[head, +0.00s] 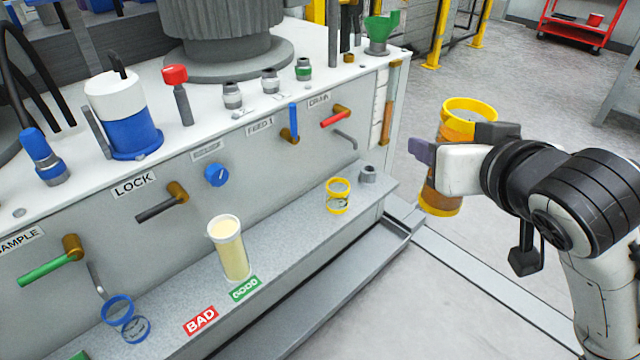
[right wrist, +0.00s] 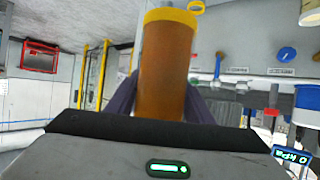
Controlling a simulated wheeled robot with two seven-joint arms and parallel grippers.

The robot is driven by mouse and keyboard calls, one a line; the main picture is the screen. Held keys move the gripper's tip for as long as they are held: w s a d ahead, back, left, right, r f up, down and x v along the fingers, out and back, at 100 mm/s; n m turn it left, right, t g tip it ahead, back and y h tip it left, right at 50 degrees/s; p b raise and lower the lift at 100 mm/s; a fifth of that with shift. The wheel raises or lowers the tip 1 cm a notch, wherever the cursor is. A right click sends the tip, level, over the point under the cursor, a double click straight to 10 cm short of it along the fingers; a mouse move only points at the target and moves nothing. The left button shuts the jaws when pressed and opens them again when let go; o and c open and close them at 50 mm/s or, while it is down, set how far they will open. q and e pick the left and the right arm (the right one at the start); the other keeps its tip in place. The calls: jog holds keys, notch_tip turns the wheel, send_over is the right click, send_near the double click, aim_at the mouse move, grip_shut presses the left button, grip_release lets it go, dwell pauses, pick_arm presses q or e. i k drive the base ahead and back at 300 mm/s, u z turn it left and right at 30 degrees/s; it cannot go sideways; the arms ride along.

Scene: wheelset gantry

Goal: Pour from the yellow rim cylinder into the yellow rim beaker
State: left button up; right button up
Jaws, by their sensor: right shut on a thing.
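The yellow rim cylinder (head: 441,190) holds an amber-brown content and stands upright in the air, right of the bench. My right gripper (head: 432,158) is shut on the cylinder at mid-height. In the right wrist view the cylinder (right wrist: 167,65) sits between the two fingers, its yellow rim toward the top of the picture. The yellow rim beaker (head: 338,197) is small, clear and looks empty. It stands on the ledge, to the left of the held cylinder and apart from it. My left gripper is not in view.
A white-rimmed cylinder (head: 230,250) with pale content stands on the ledge by the GOOD and BAD labels. A blue-rimmed beaker (head: 128,320) is at the front left. Valve handles, such as the red one (head: 336,118), stick out of the panel above the ledge. Open floor lies right of the ledge.

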aim_at(337, 189)
jog(key=u, duration=3.1)
jog(key=k, duration=0.95)
jog(key=z, duration=1.9)
jog(key=i, duration=0.5)
jog(key=z, duration=0.05)
